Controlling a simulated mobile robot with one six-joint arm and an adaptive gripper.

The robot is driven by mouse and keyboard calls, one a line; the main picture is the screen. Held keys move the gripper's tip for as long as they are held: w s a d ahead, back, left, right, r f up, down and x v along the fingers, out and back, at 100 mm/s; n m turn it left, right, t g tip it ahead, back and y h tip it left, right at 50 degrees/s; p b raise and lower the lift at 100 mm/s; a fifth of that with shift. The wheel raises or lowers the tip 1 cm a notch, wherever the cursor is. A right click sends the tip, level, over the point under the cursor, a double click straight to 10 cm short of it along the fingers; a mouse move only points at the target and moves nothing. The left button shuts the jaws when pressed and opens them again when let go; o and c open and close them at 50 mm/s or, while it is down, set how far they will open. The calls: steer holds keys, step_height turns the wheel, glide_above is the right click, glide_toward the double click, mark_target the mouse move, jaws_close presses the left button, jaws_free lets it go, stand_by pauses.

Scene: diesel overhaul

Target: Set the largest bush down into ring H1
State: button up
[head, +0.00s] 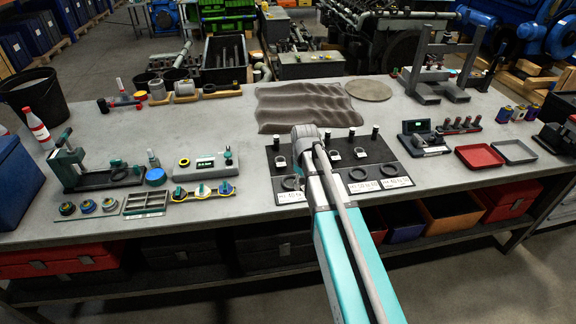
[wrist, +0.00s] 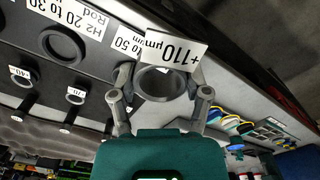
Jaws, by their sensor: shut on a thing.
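My gripper (wrist: 161,78) is shut on a grey ring-shaped bush (wrist: 160,97) in the wrist view, one finger on each side. A white tag reading "+110 µm" (wrist: 172,50) stands at the bush. The bush is held over the black board (head: 342,178) near the partly hidden H1 label (wrist: 128,44). In the head view, the dark ring H1 (head: 291,184) lies at the board's left end, beside my arm. My arm hides the fingers and bush there. I cannot tell whether the bush touches ring H1.
Ring H2 (wrist: 62,45) lies beside the gripper in the wrist view. Red (head: 479,157) and grey trays lie at the right.

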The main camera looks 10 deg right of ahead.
steer(key=shift+a, duration=0.25)
steer(key=shift+w, duration=0.15)
steer(key=shift+w+f, duration=0.15)
steer(key=shift+w, duration=0.05)
steer(key=b, duration=0.6)
glide_above(292, 185)
steer(key=f, duration=0.5)
steer(key=shift+w+f, duration=0.2)
steer(key=shift+w, duration=0.15)
steer(key=shift+f, duration=0.2)
steer(key=shift+f+b, duration=2.85)
steer(key=shift+b, duration=0.05)
steer(key=shift+s+f, duration=0.1)
steer(key=shift+s, duration=0.25)
steer(key=shift+c, duration=0.3)
